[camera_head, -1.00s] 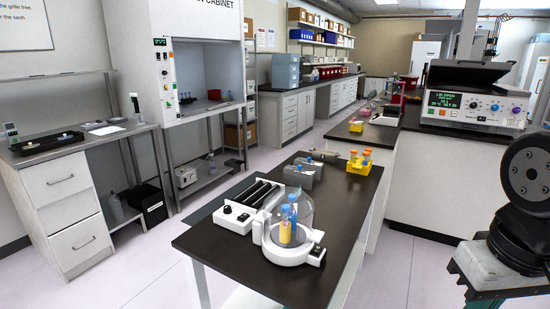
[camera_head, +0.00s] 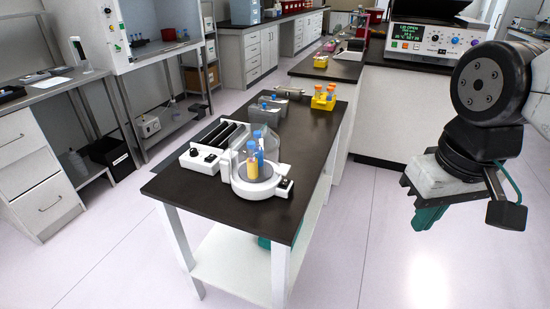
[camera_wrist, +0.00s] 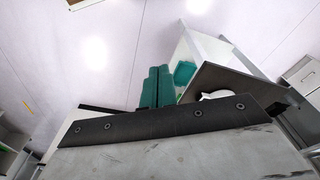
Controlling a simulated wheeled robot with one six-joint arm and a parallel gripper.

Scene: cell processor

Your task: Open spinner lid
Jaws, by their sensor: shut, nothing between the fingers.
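A white round spinner (camera_head: 265,188) stands near the front end of the dark-topped table in the head view. Its clear domed lid (camera_head: 236,150) appears to stand over it, around yellow and blue tubes (camera_head: 256,163). The lid's edges are faint. My gripper (camera_head: 428,217) is at the right of the head view, well apart from the spinner, over open floor. Its teal fingers are together and empty in the wrist view (camera_wrist: 157,88). Part of the table also shows in the wrist view (camera_wrist: 215,78).
A white unit with black slots (camera_head: 215,150) stands left of the spinner. A grey rack (camera_head: 268,112) and a yellow tube rack (camera_head: 324,98) stand farther back. A control unit (camera_head: 435,38) is on the counter behind. Floor right of the table is clear.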

